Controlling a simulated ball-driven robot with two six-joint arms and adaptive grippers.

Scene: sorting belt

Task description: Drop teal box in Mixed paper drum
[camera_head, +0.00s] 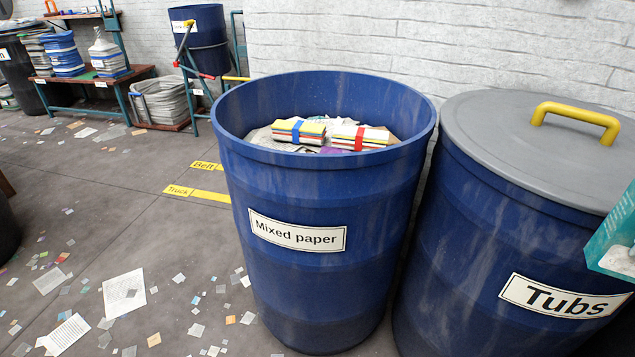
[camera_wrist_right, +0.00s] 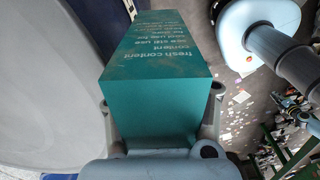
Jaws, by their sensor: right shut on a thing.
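The Mixed paper drum (camera_head: 325,200) is a blue, open-topped drum with a white label, standing upright in the middle of the head view. Paper and bundled stacks (camera_head: 300,130) lie inside it. The teal box (camera_wrist_right: 150,100) has white printing and fills the middle of the right wrist view. My right gripper (camera_wrist_right: 161,105) is shut on it, one finger on each side. In the head view, part of the teal box (camera_head: 610,228) shows at the right edge, beside the Tubs drum and outside the Mixed paper drum.
The Tubs drum (camera_head: 480,230) stands close on the right, covered by a grey lid (camera_head: 500,135) with a yellow handle (camera_head: 575,118). Paper scraps (camera_head: 124,293) litter the floor at left. A workbench (camera_head: 95,78) and another blue drum (camera_head: 203,40) stand behind.

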